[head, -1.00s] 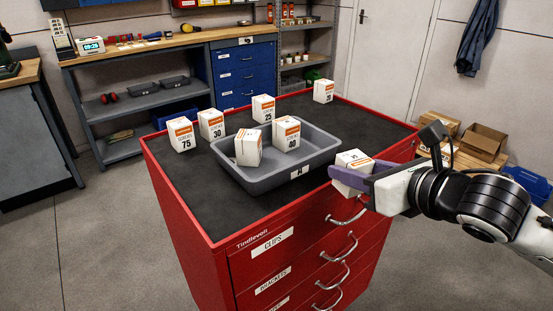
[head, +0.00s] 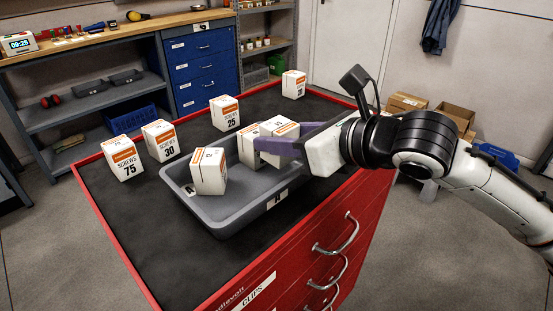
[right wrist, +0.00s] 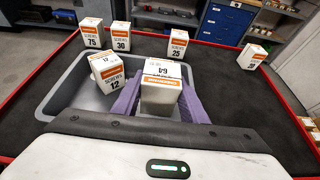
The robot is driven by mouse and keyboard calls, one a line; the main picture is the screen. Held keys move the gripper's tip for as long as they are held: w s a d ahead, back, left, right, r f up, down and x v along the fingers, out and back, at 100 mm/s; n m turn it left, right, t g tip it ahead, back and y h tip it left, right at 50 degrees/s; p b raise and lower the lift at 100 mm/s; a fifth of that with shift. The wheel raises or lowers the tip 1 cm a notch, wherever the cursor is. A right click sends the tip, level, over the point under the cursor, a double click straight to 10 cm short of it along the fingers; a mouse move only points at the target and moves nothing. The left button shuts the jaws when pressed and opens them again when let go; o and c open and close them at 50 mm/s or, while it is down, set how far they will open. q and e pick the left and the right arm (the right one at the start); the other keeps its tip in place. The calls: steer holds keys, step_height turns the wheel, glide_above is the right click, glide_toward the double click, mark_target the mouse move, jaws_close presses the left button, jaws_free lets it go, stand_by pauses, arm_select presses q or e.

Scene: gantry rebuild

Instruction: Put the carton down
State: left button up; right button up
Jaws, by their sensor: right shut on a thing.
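My right gripper (head: 262,147) reaches in from the right with purple fingers, shut on a white and orange carton (head: 284,130) over the back right part of the grey tray (head: 236,226). The held carton also shows between the fingers in the right wrist view (right wrist: 160,97). I cannot tell whether it touches the tray floor. Another carton (head: 247,150) shows right beside it in the head view, partly overlapped. Carton 12 (head: 209,173) stands in the front left part of the tray; it also shows in the right wrist view (right wrist: 110,76). My left gripper is not in view.
The tray stands on the dark top of a red drawer cabinet (head: 345,222). Cartons 75 (head: 122,158), 30 (head: 160,140) and 25 (head: 225,113) stand behind it; another (head: 293,85) stands at the far corner. A partly seen carton-like thing (right wrist: 309,124) is at the right wrist view's edge.

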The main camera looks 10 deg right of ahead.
mark_target(290, 159)
step_height(290, 159, down, 4)
steer(key=shift+r+b, duration=0.15)
steer(key=shift+b, duration=0.25)
steer(key=shift+f, duration=0.25)
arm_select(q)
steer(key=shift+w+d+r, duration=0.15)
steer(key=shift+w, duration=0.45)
arm_select(e)
steer(key=shift+w, duration=0.1)
steer(key=o, duration=1.1)
steer(key=shift+f, duration=0.1)
steer(key=shift+o, duration=0.2)
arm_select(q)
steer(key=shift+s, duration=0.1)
